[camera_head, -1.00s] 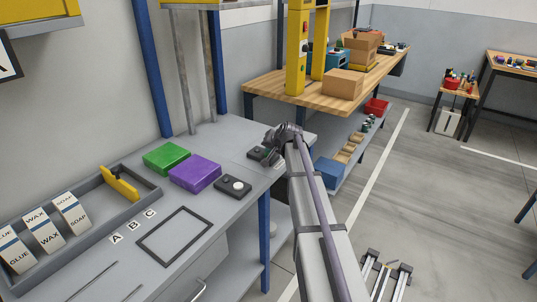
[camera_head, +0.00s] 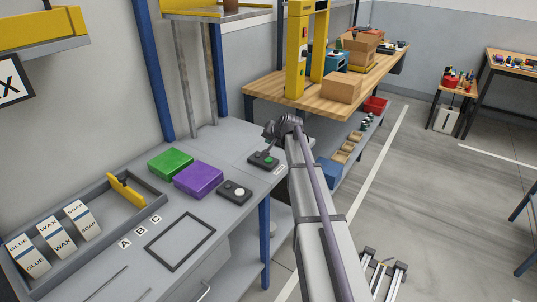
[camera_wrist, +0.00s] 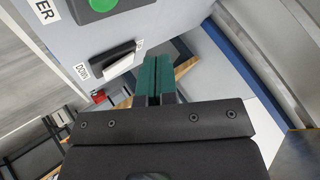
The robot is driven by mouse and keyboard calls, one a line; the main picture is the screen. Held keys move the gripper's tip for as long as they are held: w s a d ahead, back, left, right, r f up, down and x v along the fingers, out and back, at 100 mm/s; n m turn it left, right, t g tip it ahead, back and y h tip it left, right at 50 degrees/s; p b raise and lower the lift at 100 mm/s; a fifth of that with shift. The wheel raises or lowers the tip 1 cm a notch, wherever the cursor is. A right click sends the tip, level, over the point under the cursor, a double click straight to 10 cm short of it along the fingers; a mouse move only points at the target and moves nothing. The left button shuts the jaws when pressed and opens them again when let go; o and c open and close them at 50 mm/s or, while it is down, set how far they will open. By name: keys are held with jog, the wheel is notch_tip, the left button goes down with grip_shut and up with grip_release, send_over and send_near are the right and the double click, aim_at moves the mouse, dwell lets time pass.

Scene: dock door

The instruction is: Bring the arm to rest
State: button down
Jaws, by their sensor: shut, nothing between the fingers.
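My arm reaches forward from the bottom of the head view to the right end of the grey bench (camera_head: 228,142). My gripper (camera_wrist: 155,60) shows in the wrist view with its two green fingers close together and nothing between them. In the head view its fingers are mostly hidden by the wrist. A box with a green button (camera_head: 270,159) sits on the bench just left of and below the wrist. In the wrist view the green button (camera_wrist: 101,4) is at the upper left, beside a switch (camera_wrist: 118,60) with a "DOWN" label.
On the bench are a green box (camera_head: 170,164), a purple box (camera_head: 199,180), a black box with a white button (camera_head: 234,192), a black frame (camera_head: 180,242) and a grey tray (camera_head: 146,184) of labelled cartons. Behind stands a wooden table (camera_head: 277,92). Open floor lies right.

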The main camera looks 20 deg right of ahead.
jog(key=shift+f, duration=0.1)
jog(key=s+a+n+g+p, duration=0.1)
jog(key=s+a+n+g, duration=0.1)
jog(key=s+a, duration=0.6)
jog(key=s+a+n+g+p, duration=0.2)
jog(key=s+a, duration=0.6)
jog(key=s, duration=0.7)
jog(key=s+a+n+g+h+p, duration=0.1)
jog(key=s+a+g, duration=0.4)
jog(key=s, duration=0.6)
jog(key=a+n+p, duration=0.1)
jog(key=a+n, duration=0.1)
jog(key=shift+s+a+n, duration=0.3)
jog(key=shift+s+a, duration=0.1)
